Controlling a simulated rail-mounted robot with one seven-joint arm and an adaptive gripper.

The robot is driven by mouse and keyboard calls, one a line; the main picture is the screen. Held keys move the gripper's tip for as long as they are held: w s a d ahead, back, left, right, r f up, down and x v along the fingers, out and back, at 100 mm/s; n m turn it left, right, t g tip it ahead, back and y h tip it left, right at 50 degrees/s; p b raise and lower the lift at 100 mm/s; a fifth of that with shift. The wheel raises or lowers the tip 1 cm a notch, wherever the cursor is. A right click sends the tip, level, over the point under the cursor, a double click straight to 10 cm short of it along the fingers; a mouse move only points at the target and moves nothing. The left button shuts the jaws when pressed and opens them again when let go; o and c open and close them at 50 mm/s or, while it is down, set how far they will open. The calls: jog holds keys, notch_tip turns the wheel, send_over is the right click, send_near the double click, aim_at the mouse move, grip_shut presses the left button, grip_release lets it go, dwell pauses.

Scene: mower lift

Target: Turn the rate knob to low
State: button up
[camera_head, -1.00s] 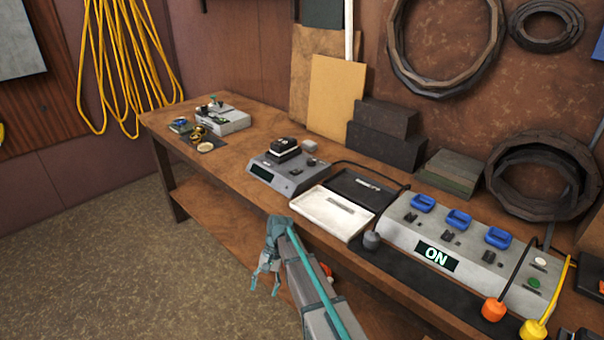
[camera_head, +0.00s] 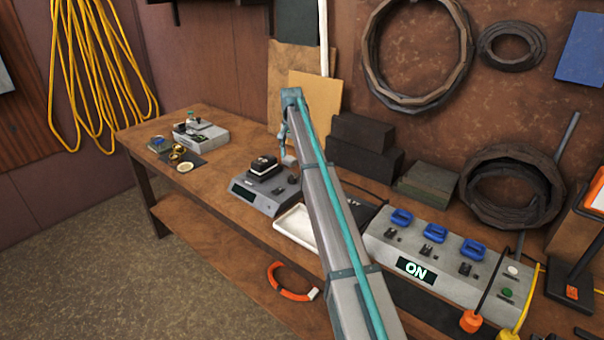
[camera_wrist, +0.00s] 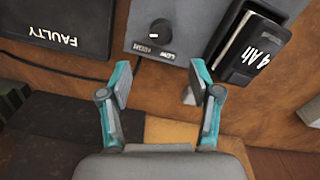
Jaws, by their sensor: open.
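The rate knob (camera_wrist: 160,31) is a round black knob with a white mark, on the grey charger box (camera_wrist: 188,30) at the top of the wrist view. In the head view the charger (camera_head: 252,202) stands on the bench. My gripper (camera_wrist: 162,82) is open, its two fingers spread on either side below the knob in the wrist view. Nothing is between them and they appear apart from the knob. In the head view my gripper (camera_head: 287,150) hangs above the back right of the charger.
A black battery (camera_wrist: 254,42) marked "4 Ah" sits on the charger beside the knob. A black tray marked "FAULTY" (camera_wrist: 58,25) lies on the other side. A white tray (camera_head: 293,228), a grey panel reading "ON" (camera_head: 452,262) and dark blocks (camera_head: 362,160) are nearby.

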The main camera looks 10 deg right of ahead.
aim_at(292, 177)
notch_tip(292, 177, down, 11)
jog(key=p, duration=0.2)
jog(key=shift+a+r+p, duration=0.15)
jog(key=shift+r+p, duration=0.05)
jog(key=shift+p, duration=0.2)
jog(key=c, duration=1.1)
jog(key=shift+c, duration=0.2)
